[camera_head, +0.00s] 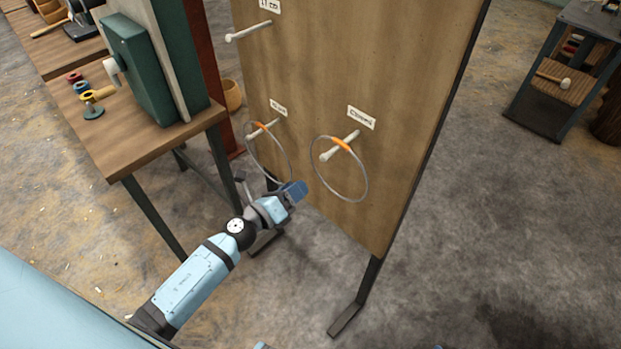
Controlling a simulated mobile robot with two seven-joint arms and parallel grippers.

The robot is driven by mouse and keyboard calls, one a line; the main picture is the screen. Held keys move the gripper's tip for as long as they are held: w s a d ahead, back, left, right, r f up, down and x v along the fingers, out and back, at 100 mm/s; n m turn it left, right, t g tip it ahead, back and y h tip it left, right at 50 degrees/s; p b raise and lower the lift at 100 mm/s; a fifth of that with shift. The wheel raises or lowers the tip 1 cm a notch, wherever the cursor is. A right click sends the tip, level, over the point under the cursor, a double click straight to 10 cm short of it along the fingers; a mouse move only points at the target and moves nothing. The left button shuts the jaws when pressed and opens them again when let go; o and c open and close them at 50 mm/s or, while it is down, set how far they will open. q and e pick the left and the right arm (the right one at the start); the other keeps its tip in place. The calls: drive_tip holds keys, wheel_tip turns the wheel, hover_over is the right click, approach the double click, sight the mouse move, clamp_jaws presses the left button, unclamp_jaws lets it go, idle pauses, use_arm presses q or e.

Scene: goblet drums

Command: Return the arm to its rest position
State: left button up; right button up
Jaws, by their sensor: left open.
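My left arm reaches in from the lower left, and its gripper (297,191) is open in front of the lower part of a wooden peg board (400,90). I see nothing held between its fingers. One metal ring (366,190) with an orange band hangs from the right lower peg. A second ring (287,160) with an orange band hangs from the left lower peg, just above and behind the gripper. I cannot tell whether the gripper touches this ring. My right gripper is not in view.
A wooden workbench (150,150) stands at the left with a green machine (138,70) and small coloured spools on it. An upper peg (248,32) is bare. The board's foot (350,310) sticks out low. A shelf cart (560,85) stands far right. Open floor lies right.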

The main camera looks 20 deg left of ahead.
use_arm(q)
drive_tip(key=b+v, duration=0.1)
drive_tip(key=v, duration=0.4)
drive_tip(key=shift+s+a, duration=0.1)
drive_tip(key=shift+s, duration=0.2)
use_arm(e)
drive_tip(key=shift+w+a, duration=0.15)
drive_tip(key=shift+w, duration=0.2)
use_arm(q)
drive_tip(key=s+d+f+n+g+y, duration=0.1)
drive_tip(key=s+d+f+n+g, duration=0.45)
drive_tip(key=n, duration=0.85)
drive_tip(key=s+d+f+n+g+y, duration=0.1)
drive_tip(key=s+d+f+n+y, duration=0.15)
drive_tip(key=s+f+n, duration=0.8)
wheel_tip(320, 180, up, 20)
drive_tip(key=w+n+p, duration=0.2)
drive_tip(key=n+p, duration=0.1)
drive_tip(key=p, duration=1.4)
drive_tip(key=shift+a+f, duration=0.2)
drive_tip(key=shift+a, duration=0.3)
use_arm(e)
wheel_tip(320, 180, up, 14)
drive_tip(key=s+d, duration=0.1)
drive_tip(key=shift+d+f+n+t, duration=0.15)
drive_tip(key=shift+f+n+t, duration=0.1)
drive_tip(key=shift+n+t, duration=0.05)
